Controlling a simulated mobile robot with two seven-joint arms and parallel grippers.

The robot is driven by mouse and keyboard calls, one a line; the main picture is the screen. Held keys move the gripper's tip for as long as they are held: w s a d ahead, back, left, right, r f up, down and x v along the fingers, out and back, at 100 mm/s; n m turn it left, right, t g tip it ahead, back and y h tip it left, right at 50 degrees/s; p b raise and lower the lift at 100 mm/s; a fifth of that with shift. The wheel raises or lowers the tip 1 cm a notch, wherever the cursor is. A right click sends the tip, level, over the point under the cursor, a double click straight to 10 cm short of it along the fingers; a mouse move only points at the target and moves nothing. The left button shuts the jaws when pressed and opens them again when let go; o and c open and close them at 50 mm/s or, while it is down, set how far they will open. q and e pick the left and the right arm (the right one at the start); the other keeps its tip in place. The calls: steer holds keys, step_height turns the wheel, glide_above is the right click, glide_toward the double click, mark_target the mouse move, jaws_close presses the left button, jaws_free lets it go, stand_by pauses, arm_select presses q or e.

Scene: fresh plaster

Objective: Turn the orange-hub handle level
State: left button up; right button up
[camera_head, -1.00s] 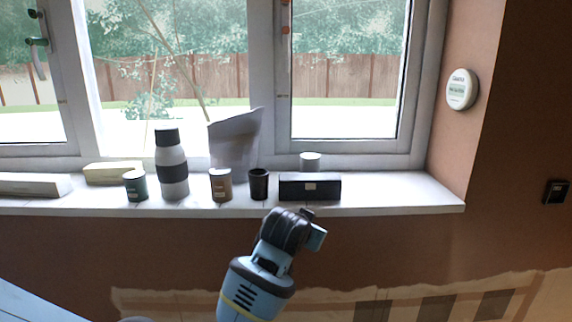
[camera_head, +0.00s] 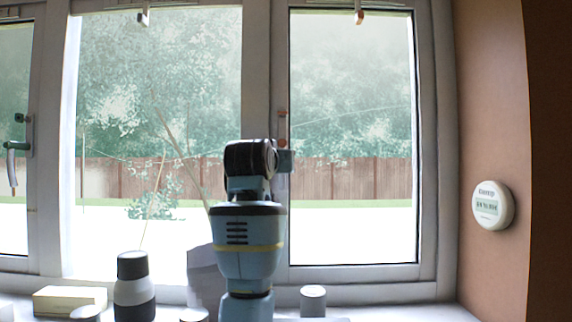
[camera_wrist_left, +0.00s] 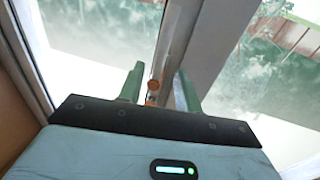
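The orange-hub handle (camera_head: 281,116) is on the upright frame between the middle and right window panes. Its lower part is mostly hidden behind my raised arm, so its angle is unclear in the head view. My right gripper is in neither view.
A green-hub handle (camera_head: 18,118) hangs on the left window. The sill holds a grey bottle (camera_head: 133,285), a yellowish box (camera_head: 70,300), a paper bag (camera_head: 203,275) and a white-topped pot (camera_head: 313,300). A round white device (camera_head: 492,206) is on the right wall.

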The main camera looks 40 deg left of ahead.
arm_select(q)
steer(key=shift+r+x, duration=0.2)
steer(key=shift+x, duration=3.5)
jaws_close()
